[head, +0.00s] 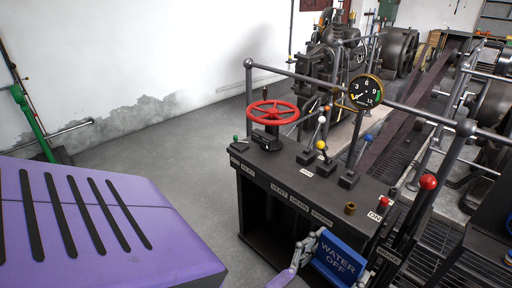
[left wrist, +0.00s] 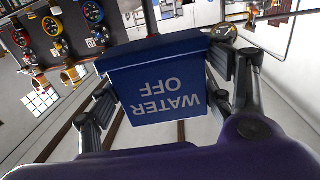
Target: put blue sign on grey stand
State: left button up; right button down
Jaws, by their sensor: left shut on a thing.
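The blue sign (head: 342,257) reads "WATER OFF" in white letters. It is at the bottom of the head view, in front of the dark control desk, and tilted. My left gripper (head: 335,262) is shut on it. In the left wrist view the sign (left wrist: 160,82) appears upside down, with a finger of my left gripper (left wrist: 165,95) on each side. I cannot make out a grey stand for certain in either view. My right gripper is not in view.
The black control desk (head: 262,166) carries a red handwheel (head: 273,112), several ball-topped levers and a small brass cup (head: 350,208). A round gauge (head: 366,91) sits by the grey railing (head: 310,78). Open grey floor (head: 175,155) lies left of the desk.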

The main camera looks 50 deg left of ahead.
aim_at(305, 186)
jog(key=u, duration=0.45)
jog(key=i+u, duration=0.15)
jog(key=u, duration=0.3)
jog(key=i+u, duration=0.1)
jog(key=u, duration=0.35)
jog(key=i+l, duration=0.2)
jog(key=i, duration=0.2)
jog(key=i+l, duration=0.2)
jog(key=i, duration=0.15)
